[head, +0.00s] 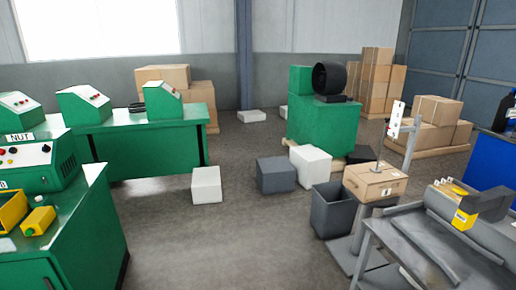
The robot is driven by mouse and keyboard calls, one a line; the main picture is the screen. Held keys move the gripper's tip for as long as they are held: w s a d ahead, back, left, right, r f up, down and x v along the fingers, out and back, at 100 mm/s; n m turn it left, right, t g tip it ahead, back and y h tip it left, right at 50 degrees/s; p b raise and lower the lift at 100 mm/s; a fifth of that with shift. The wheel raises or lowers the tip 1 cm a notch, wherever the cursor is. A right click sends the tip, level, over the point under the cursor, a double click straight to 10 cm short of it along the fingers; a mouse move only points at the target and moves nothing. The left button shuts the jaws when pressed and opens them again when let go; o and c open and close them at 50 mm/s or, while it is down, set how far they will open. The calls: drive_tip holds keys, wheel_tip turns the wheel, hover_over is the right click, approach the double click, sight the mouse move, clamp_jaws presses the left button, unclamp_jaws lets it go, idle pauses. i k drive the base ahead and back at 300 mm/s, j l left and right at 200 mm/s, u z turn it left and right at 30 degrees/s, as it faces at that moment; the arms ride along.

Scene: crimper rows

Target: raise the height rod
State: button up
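A slim upright grey post (411,148) stands at the right, behind the grey table. A narrow white plate with small red and dark marks (395,120) is at its upper left. A thin short rod (379,146) rises just above a cardboard box (375,183) beside the post. I cannot tell for sure which of these is the height rod. The box sits on a grey stand whose flat base (346,258) is on the floor. My gripper is not in view.
A dark open bin (333,211) stands left of the stand. A grey metal table (395,240) with yellow and grey parts fills the lower right. Green workbenches (150,150) are at left. White (206,185) and dark blocks (276,175) lie on the floor. The lower middle floor is clear.

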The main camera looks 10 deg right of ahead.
sight(375, 170)
drive_tip(key=i+j+z, duration=0.2)
drive_tip(key=i+z, duration=0.25)
drive_tip(key=i, duration=0.25)
drive_tip(key=i+j+z, duration=0.45)
drive_tip(key=i, duration=0.2)
drive_tip(key=i+j+z, duration=0.45)
drive_tip(key=i+j, duration=0.15)
drive_tip(key=j, duration=0.15)
